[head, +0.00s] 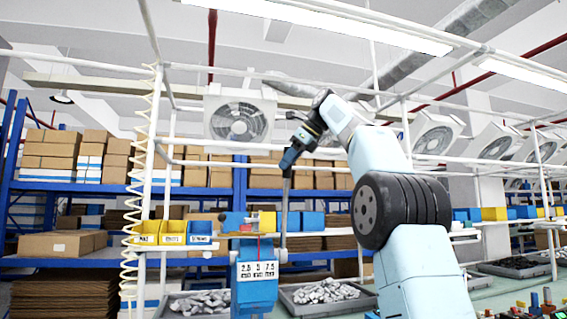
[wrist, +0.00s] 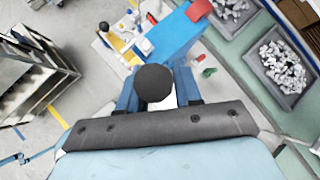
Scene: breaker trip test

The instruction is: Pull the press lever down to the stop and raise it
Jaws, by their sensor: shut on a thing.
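The press is a blue machine (head: 256,292) with a white scale plate marked 2.5, 5 and 7.5; its blue body also shows in the wrist view (wrist: 176,38). The press lever (head: 284,205) is a thin grey rod that stands almost upright at the right side of the press. My gripper (head: 289,160) is at the top end of the lever, high above the press. In the wrist view a round black knob (wrist: 154,83) sits between my two blue fingers, which are shut on it. The knob hides most of the rod below it.
Grey trays of metal parts (head: 199,303) stand left and right of the press, on a green bench. Yellow and blue bins (head: 173,232) hang left. White frame rails (head: 270,165) pass near my arm. Shelves with boxes (head: 55,150) stand behind.

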